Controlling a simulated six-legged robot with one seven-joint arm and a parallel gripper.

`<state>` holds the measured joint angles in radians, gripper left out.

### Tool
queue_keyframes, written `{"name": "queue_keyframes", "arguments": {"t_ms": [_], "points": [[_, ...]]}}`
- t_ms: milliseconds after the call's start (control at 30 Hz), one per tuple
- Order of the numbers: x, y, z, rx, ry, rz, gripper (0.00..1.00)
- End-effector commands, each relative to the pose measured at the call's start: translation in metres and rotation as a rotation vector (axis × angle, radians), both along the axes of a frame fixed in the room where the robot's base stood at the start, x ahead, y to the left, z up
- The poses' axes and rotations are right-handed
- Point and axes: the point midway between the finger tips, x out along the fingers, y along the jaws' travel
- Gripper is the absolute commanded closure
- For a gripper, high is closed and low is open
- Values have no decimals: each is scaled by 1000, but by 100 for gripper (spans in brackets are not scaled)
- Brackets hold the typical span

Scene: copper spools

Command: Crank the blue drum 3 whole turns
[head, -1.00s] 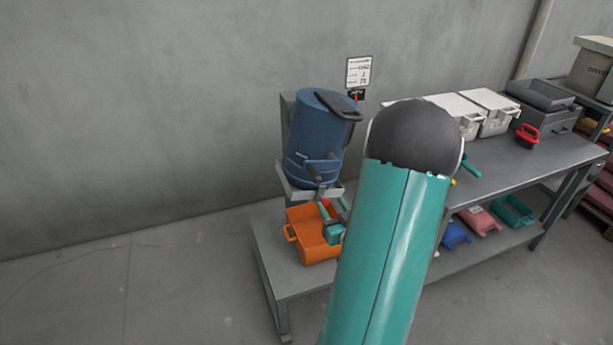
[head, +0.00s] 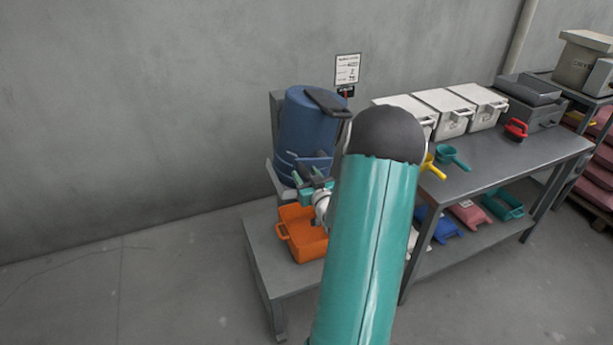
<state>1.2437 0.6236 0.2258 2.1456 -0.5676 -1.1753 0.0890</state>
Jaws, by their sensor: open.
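The blue drum (head: 306,128) stands tilted on a grey stand against the wall, with a dark lid or handle piece (head: 327,101) at its top. Bands run round its lower part, where the crank sits; the crank is largely hidden by my gripper and arm. My gripper (head: 312,176) is at the drum's lower front, its teal fingers open. I cannot tell whether the fingers touch the crank or are around it. My teal arm hides the area just right of the drum.
An orange bin (head: 299,236) sits on the low platform (head: 262,252) under the drum. A grey bench (head: 500,158) at right holds white boxes (head: 446,112), a yellow scoop (head: 432,168), a teal scoop (head: 452,156) and a red-handled item (head: 516,129). The floor at left is clear.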

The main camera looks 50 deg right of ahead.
Motion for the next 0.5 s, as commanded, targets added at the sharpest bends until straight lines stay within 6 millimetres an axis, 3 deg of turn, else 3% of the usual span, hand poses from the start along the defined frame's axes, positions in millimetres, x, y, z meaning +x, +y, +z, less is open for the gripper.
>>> {"name": "queue_keyframes", "arguments": {"t_ms": [233, 500], "points": [[2, 0, 0, 0, 0, 0, 53], [1, 0, 0, 0, 0, 0, 100]]}}
